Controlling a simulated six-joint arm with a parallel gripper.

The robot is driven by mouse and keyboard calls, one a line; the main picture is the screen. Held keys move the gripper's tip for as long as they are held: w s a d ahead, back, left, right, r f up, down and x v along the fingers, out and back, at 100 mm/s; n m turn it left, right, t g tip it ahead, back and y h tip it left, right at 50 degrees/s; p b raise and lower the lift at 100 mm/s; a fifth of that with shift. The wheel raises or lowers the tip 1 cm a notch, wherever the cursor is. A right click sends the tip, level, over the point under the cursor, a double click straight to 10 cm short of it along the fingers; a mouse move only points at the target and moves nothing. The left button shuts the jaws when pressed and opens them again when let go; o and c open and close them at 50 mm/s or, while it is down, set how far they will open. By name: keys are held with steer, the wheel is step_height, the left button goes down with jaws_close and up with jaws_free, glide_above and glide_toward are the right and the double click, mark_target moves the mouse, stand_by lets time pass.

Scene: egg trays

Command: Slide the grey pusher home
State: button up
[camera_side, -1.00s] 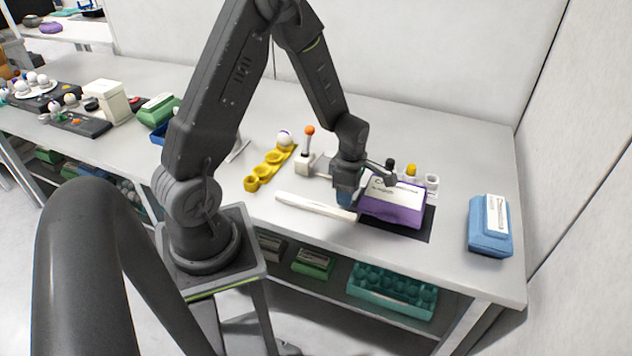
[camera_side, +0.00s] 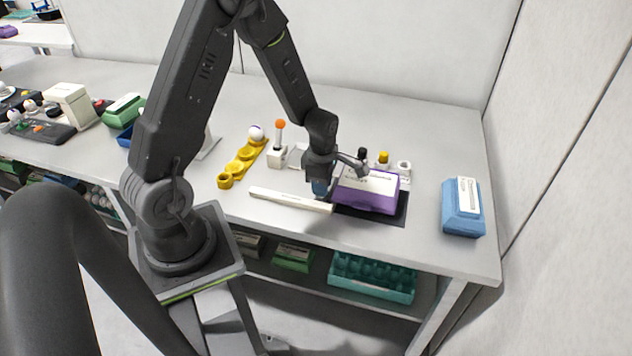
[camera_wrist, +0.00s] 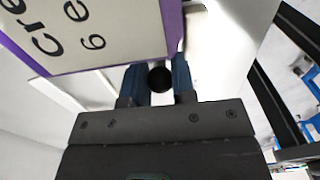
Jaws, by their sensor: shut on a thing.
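My gripper (camera_side: 320,187) points down at the left end of the purple egg box (camera_side: 367,203). In the wrist view its two blue fingers (camera_wrist: 160,82) are closed around a round black knob (camera_wrist: 160,79). The knob looks like the handle of the pusher, but the grey pusher body is hidden and I cannot make it out. The purple box has a pale printed lid, which fills the upper left of the wrist view (camera_wrist: 95,35). It rests partly on a black mat (camera_side: 398,213). I cannot tell whether the pusher touches the box.
A long white bar (camera_side: 285,199) lies just left of my gripper along the front. A yellow egg holder (camera_side: 240,165) and an orange-topped lever (camera_side: 280,125) stand behind it. Small capped posts (camera_side: 383,159) stand behind the box. A blue box (camera_side: 461,215) sits at right, with clear table between.

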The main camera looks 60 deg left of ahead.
steer(key=shift+s+a, duration=5.55)
steer(key=shift+a, duration=0.1)
steer(key=o, duration=0.8)
steer(key=shift+d, duration=0.1)
steer(key=shift+c, duration=0.2)
step_height(320, 180, up, 6)
step_height(320, 180, up, 9)
steer(key=shift+f, duration=0.15)
